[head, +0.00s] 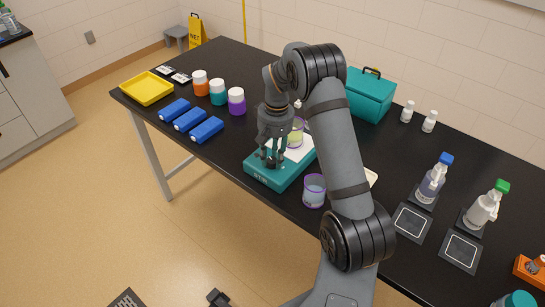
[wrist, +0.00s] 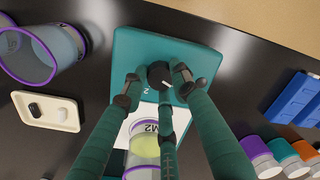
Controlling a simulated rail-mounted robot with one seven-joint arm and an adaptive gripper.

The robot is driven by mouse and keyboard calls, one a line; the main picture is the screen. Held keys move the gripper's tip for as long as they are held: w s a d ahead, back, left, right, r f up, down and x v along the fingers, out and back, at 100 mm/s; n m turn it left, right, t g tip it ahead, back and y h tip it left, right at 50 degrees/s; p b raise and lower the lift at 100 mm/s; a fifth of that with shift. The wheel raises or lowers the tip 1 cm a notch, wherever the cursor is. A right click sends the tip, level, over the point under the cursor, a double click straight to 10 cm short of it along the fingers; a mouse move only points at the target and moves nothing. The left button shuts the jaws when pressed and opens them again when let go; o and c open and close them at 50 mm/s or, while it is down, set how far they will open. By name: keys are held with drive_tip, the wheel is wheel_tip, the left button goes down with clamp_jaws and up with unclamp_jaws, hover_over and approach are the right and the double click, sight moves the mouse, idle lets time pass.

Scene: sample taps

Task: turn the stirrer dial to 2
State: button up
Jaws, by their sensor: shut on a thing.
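The teal stirrer (head: 261,175) stands on the black table with a white top plate (head: 304,153). Its black dial (wrist: 158,74) with a white pointer mark shows in the wrist view, where a printed "2" is visible beside it. The pointer slants; its exact setting is hard to read. My gripper (head: 270,161) reaches down over the front of the stirrer, its fingers closed around the dial. A beaker of yellow-green liquid (head: 296,135) stands on the plate behind my fingers. In the head view my fingers hide the dial.
A purple-rimmed beaker (head: 314,191) stands close to the stirrer, near a small tray with two capsule-like pieces (wrist: 47,111). Blue blocks (head: 190,119) and capped jars (head: 218,92) stand left. A teal toolbox (head: 368,97) is behind; bottles (head: 432,182) stand right.

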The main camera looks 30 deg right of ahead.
drive_tip(key=shift+f+m+b, duration=0.1)
drive_tip(key=shift+m+b, duration=0.3)
drive_tip(key=shift+b, duration=0.1)
drive_tip(key=m+b, duration=0.2)
drive_tip(key=shift+f+m+b, duration=0.1)
drive_tip(key=shift+m+b, duration=0.3)
drive_tip(key=m+b, duration=0.4)
drive_tip(key=m, duration=0.1)
drive_tip(key=shift+m, duration=0.3)
drive_tip(key=m+b, duration=0.2)
drive_tip(key=m, duration=0.2)
drive_tip(key=shift+b, duration=0.35)
drive_tip(key=shift+r+m+h+b, duration=0.15)
drive_tip(key=shift+m+b, duration=0.3)
drive_tip(key=shift+m, duration=0.65)
drive_tip(key=shift+r+m+h+b, duration=0.15)
drive_tip(key=shift+m+b, duration=0.3)
drive_tip(key=shift+m, duration=0.65)
drive_tip(key=shift+f, duration=0.1)
drive_tip(key=o, duration=1.1)
drive_tip(key=shift+o, duration=0.2)
drive_tip(key=shift+a, duration=0.1)
